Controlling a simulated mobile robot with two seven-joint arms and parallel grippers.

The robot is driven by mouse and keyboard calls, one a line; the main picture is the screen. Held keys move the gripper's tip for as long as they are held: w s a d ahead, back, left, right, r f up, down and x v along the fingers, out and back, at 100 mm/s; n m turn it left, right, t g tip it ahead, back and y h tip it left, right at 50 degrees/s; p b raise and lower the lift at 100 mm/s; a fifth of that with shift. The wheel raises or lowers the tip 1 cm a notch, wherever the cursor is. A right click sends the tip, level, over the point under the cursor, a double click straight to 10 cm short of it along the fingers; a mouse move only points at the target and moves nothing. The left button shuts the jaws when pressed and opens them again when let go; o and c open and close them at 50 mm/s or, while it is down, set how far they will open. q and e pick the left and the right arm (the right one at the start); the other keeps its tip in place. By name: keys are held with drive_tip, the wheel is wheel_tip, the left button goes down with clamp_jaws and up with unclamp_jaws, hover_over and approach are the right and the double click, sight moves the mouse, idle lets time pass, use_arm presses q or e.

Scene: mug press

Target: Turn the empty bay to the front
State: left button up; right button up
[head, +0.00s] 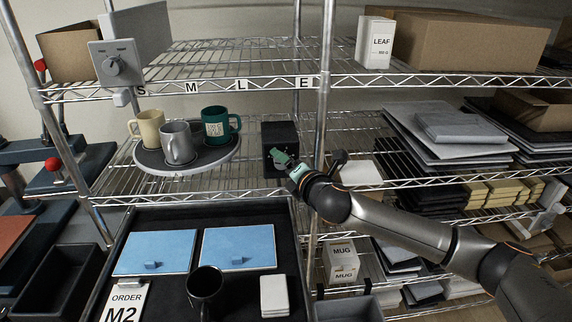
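A round dark turntable with a pale rim (206,168) sits on the middle wire shelf at the left. It bears a cream mug (149,129) at its left, a grey mug (178,143) at its front and a green mug (216,126) at its right. Any bare bay behind the mugs is hard to make out. My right gripper (288,165) is to the right of the turntable, apart from it, in front of a black box (281,138). Its small fingers do not show clearly whether they are parted. My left gripper is out of view.
A shelf strip above reads S, M, L, E (243,85). A grey knob box (117,64) hangs at upper left. Below, a dark tray (232,299) holds two blue panels (239,247), a black mug (205,286) and white coasters (274,296). An order card (124,302) reads M2. Metal posts (322,130) stand near my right arm.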

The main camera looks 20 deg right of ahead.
drive_tip(key=shift+c, duration=0.2)
clamp_jaws()
idle(0.4)
